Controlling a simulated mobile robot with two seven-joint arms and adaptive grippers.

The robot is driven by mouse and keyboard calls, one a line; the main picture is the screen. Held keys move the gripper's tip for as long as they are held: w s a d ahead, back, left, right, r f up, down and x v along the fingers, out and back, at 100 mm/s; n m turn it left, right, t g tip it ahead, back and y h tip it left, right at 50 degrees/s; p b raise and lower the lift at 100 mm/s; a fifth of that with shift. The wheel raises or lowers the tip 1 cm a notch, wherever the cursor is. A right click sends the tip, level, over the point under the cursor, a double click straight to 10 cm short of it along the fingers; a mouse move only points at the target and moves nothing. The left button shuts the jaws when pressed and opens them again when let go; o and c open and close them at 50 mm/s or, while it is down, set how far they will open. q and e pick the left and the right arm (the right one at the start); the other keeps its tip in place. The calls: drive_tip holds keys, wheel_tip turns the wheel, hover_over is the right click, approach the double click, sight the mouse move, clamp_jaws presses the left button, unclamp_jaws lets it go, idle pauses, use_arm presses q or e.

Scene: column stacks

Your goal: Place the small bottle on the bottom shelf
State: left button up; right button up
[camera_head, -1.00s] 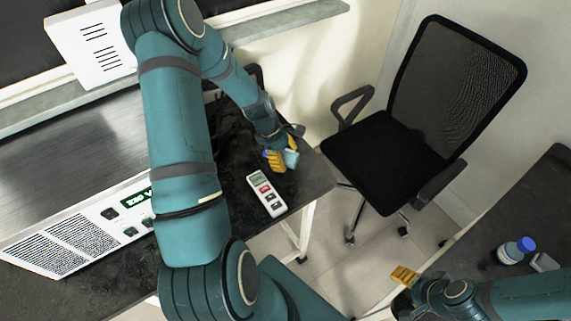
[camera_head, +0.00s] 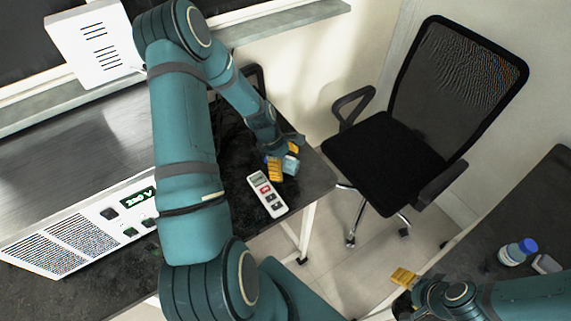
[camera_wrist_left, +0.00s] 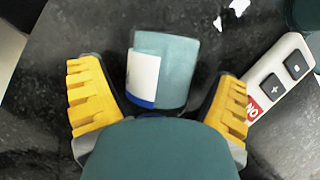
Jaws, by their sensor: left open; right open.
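A small teal bottle-like object (camera_head: 291,165) with a white label is on the dark table near its right corner. In the left wrist view it (camera_wrist_left: 177,72) lies between the spread yellow fingers, with gaps on both sides and a blue edge at its near end. My left gripper (camera_head: 284,160) is open around or just above it; contact is not clear. A pale bottle with a blue cap (camera_head: 517,251) stands on the right table. My right gripper (camera_head: 404,278) is open and empty, left of that bottle; one yellow finger shows clearly. No shelf is clearly seen.
A white remote (camera_head: 267,194) lies beside the left gripper. A white device with a green display (camera_head: 100,226) stands on the left table (camera_head: 80,140). A black chair (camera_head: 385,160) fills the gap between the tables. A small grey item (camera_head: 545,263) lies near the pale bottle.

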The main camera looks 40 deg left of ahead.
use_arm(q)
drive_tip(key=p+v, duration=0.1)
drive_tip(key=v, duration=1.2)
drive_tip(key=shift+s+r+p, duration=0.2)
drive_tip(key=shift+r+p, duration=0.2)
drive_tip(key=shift+r, duration=0.05)
use_arm(e)
drive_tip(key=shift+w+r, duration=0.3)
drive_tip(key=shift+r, duration=0.55)
